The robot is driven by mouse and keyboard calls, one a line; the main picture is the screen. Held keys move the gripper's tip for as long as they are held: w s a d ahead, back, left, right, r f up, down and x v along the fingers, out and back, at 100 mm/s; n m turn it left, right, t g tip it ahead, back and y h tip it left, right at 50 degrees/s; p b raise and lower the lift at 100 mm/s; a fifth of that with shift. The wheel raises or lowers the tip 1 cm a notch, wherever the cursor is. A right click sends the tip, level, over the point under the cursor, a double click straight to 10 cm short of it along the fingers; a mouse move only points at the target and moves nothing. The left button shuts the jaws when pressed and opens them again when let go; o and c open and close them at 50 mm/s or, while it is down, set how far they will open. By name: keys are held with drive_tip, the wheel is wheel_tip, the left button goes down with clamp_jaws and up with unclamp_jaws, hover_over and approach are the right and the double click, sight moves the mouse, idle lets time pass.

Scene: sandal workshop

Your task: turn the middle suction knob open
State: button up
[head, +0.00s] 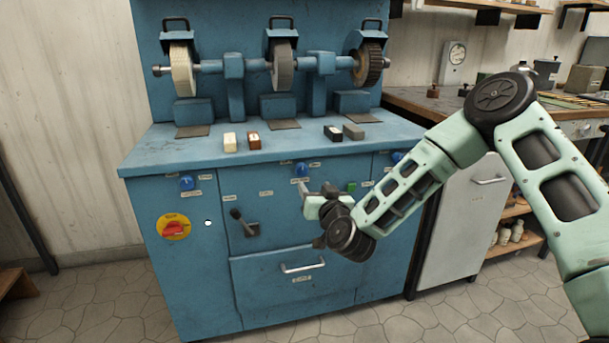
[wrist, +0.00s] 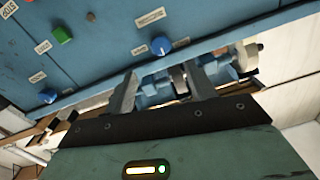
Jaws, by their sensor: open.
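The middle suction knob (head: 302,169) is a small blue knob on the front panel of the blue grinding machine (head: 200,252). In the wrist view the same knob (wrist: 160,45) sits beyond my fingertips, roughly between their lines, with a pale label beside it. I cannot tell which way it points. My gripper (head: 307,187) is just in front of the panel, slightly below the knob. In the wrist view my gripper (wrist: 164,84) has its two fingers apart with nothing held, and they do not appear to touch the knob.
Other blue knobs are at left (head: 187,183) and right (head: 397,157). A green button (head: 351,187) is right of my gripper. A black lever (head: 240,220) sticks out lower left. A red switch (head: 175,227) and a drawer handle (head: 302,267) are farther off. The bench edge overhangs above.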

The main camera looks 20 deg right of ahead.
sight(303, 170)
drive_tip(key=w, duration=1)
drive_tip(key=shift+w+a+b, duration=0.1)
drive_tip(key=shift+a+b, duration=0.15)
drive_tip(key=shift+b, duration=0.05)
drive_tip(key=c, duration=1)
